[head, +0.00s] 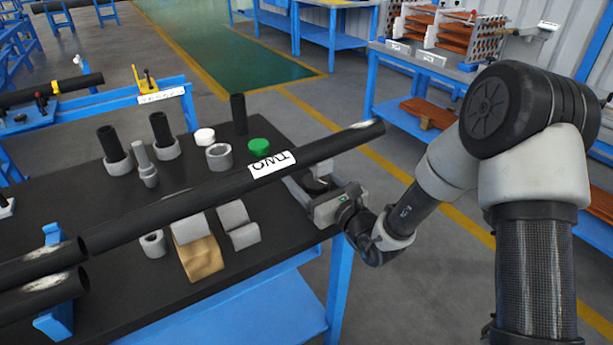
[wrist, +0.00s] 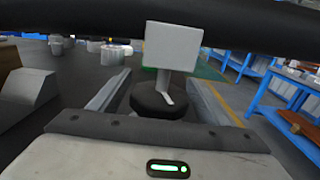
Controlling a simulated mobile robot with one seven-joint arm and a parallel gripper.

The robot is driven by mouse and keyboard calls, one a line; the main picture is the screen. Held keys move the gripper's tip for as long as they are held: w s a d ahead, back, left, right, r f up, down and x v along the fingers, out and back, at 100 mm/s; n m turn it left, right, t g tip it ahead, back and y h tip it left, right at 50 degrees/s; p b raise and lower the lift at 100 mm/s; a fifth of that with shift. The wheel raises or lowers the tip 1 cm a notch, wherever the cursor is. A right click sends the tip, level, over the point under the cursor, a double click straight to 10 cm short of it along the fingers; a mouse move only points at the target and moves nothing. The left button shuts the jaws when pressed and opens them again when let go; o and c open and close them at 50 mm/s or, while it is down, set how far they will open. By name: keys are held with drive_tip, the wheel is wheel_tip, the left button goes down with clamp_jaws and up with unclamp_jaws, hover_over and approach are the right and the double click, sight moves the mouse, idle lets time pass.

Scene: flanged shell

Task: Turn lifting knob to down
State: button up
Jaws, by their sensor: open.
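A round black knob (head: 318,185) sits low under the long black pipe, near the right edge of the black table. In the wrist view the knob (wrist: 152,103) shows as a dark disc with a light grey stem rising from it. A pale blank plate (wrist: 173,46) appears above the stem, below the pipe. My gripper (head: 306,181) is open, with one grey finger on each side of the knob. In the wrist view my gripper (wrist: 158,82) shows a gap between each finger and the knob. Whether any finger touches it, I cannot tell.
The black pipe (head: 200,202) labelled TWO crosses above the table (head: 265,243), close over my gripper. Several grey fittings, dark tubes and a green cap (head: 259,147) stand behind it. Grey blocks (head: 238,222) lie in front. Open floor lies to the right.

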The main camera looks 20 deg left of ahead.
drive_tip(key=shift+w+a, duration=0.3)
drive_tip(key=shift+a, duration=0.05)
drive_tip(key=shift+c, duration=0.2)
drive_tip(key=c, duration=1)
drive_tip(key=shift+n+g+y, duration=0.3)
drive_tip(key=shift+g, duration=0.1)
